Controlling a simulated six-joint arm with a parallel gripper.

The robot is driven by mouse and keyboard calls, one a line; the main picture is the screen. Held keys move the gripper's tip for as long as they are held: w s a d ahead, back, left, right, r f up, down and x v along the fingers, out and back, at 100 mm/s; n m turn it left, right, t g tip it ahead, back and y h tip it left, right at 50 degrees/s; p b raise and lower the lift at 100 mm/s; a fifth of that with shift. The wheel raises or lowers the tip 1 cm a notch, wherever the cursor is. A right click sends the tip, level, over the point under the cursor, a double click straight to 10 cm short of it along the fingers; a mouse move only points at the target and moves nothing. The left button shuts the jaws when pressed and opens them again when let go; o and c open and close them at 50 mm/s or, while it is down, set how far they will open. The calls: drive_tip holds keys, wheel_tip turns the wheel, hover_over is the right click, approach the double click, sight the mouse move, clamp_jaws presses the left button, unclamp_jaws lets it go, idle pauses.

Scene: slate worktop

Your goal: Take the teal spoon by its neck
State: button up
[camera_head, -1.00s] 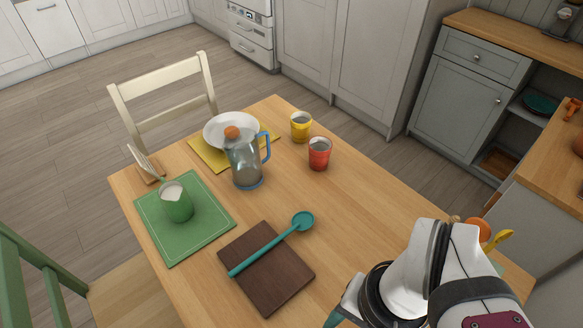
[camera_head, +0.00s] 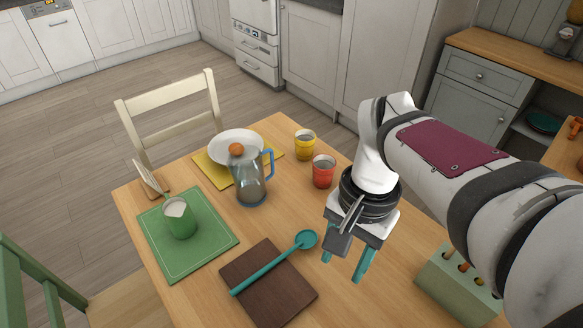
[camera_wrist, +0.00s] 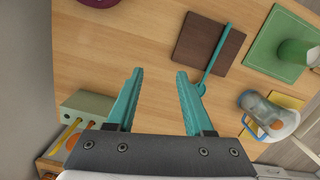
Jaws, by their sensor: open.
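The teal spoon (camera_head: 273,265) lies with its handle across a dark brown board (camera_head: 268,290) on the wooden table. Its round bowl (camera_head: 306,239) rests beyond the board's upper right edge. My gripper (camera_head: 344,270) is open and empty, above the table to the right of the spoon's bowl, with its teal fingers pointing down. In the wrist view the spoon (camera_wrist: 217,55) shows to the right, beyond the open fingers (camera_wrist: 157,75), with its bowl end nearest the right finger. Nothing lies between the fingers but bare table.
A glass jug (camera_head: 249,180) with an orange knob and blue handle stands behind the spoon. A green mug (camera_head: 179,219) sits on a green mat (camera_head: 208,251). A pale green utensil holder (camera_head: 455,285) stands right.

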sight(276, 262)
drive_tip(key=w+a+f+m+h, duration=0.1)
drive_tip(key=w+a+f, duration=0.35)
drive_tip(key=w, duration=0.55)
drive_tip(key=w+a+f+m+h, duration=0.1)
drive_tip(key=w+a+f, duration=0.4)
drive_tip(key=w, duration=0.4)
drive_tip(key=f, duration=0.4)
drive_tip(key=s+f, duration=0.1)
drive_tip(key=f, duration=0.4)
drive_tip(key=s+d+f, duration=0.1)
drive_tip(key=f, duration=0.4)
drive_tip(key=shift+f, duration=0.25)
clamp_jaws()
